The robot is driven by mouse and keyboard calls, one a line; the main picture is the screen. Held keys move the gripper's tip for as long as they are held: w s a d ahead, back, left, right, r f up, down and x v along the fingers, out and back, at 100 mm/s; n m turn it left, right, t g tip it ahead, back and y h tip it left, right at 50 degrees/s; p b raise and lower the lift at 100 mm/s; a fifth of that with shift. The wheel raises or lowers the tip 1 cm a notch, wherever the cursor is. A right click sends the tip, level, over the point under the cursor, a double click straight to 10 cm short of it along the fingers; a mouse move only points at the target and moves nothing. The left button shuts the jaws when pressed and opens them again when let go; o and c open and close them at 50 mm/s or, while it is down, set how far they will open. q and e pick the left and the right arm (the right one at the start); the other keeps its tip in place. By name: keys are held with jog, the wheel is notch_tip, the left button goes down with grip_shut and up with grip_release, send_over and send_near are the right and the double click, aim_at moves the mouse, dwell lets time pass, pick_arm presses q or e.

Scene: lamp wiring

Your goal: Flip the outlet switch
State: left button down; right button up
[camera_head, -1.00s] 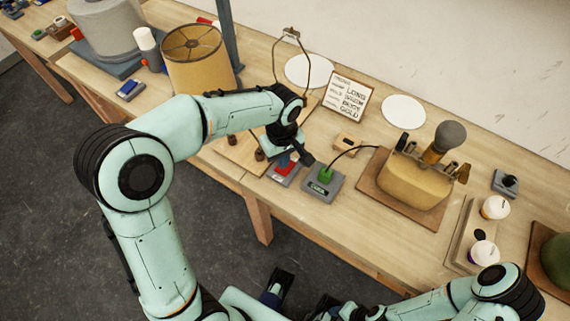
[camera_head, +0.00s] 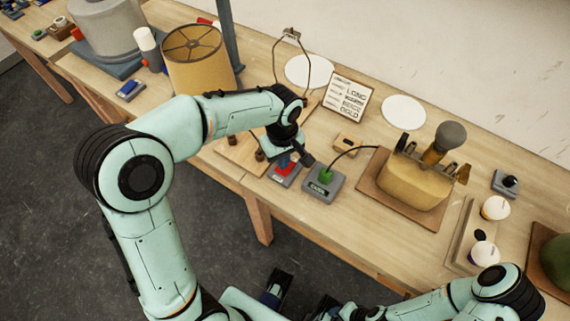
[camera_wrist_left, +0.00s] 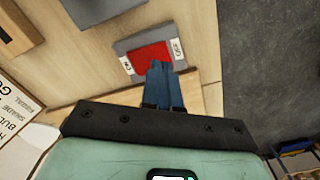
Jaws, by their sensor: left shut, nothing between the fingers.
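The outlet switch (camera_head: 284,170) is a red rocker on a small grey box near the table's front edge. In the left wrist view the red rocker (camera_wrist_left: 150,56) lies between two small white labels, which are hard to read. My left gripper (camera_head: 284,160) is shut and empty, its blue fingers pointing down at the switch. In the left wrist view its fingertips (camera_wrist_left: 160,66) overlap the rocker on the side toward the right label; I cannot tell whether they touch it. My right gripper (camera_head: 272,293) is low at the picture's bottom, away from the switch, its jaws unclear.
The cord runs to the yellow lamp base (camera_head: 415,183) on a board. A wire frame (camera_head: 307,70) and lampshade (camera_head: 195,58) stand behind and left.

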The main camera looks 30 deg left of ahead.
pick_arm(q)
jog(key=shift+f+b, duration=0.9)
jog(key=shift+f, duration=0.35)
dwell(1.0)
jog(key=shift+r+p, duration=2.75)
jog(key=shift+r, duration=0.8)
jog(key=shift+s+f, duration=0.1)
